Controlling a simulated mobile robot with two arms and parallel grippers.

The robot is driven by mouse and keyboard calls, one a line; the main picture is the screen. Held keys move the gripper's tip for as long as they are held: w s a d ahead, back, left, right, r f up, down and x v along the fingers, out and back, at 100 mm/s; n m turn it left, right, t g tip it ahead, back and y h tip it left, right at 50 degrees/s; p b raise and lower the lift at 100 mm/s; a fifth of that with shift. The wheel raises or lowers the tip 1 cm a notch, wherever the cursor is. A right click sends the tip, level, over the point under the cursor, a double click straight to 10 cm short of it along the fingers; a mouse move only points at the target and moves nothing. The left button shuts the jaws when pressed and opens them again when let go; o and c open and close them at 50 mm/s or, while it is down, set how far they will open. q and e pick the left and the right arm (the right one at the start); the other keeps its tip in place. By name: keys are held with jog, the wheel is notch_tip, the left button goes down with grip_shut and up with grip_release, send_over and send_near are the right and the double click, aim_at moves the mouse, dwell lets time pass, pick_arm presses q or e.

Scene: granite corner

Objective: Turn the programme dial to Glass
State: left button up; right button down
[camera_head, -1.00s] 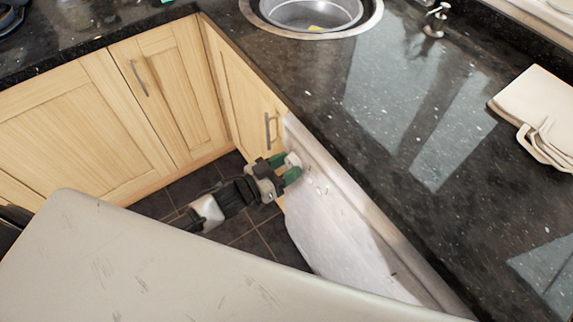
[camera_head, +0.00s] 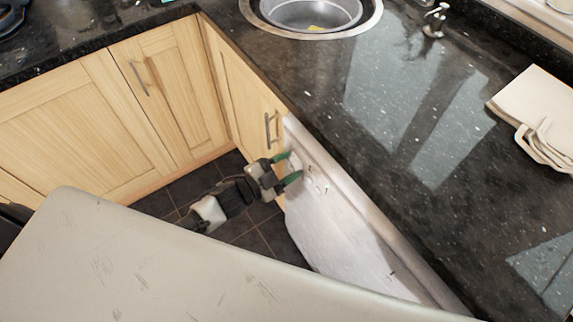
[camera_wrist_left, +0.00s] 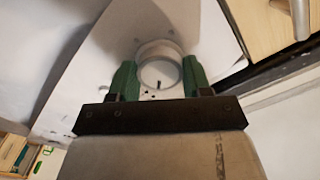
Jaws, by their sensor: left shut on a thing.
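The dishwasher front (camera_head: 335,235) is a white panel under the granite counter. The programme dial (camera_wrist_left: 160,66) is a round pale knob on that panel, seen in the left wrist view with a small dark mark near its lower edge. My left gripper (camera_head: 291,166) is at the upper left of the panel. In the left wrist view its green fingers (camera_wrist_left: 159,80) stand on either side of the dial and are shut on it. The fingers hide the dial in the head view. The dial's labels are too small to read. My right gripper is not in view.
The dark granite counter (camera_head: 400,150) overhangs the panel. Wooden cupboards (camera_head: 165,95) with metal handles stand to the left. A round sink (camera_head: 310,15) and folded cloths (camera_head: 540,110) are on the counter. Dark floor tiles (camera_head: 255,235) lie below the gripper.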

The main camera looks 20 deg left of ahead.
pick_arm(q)
jog(key=shift+m, duration=1.2)
jog(key=o, duration=0.9)
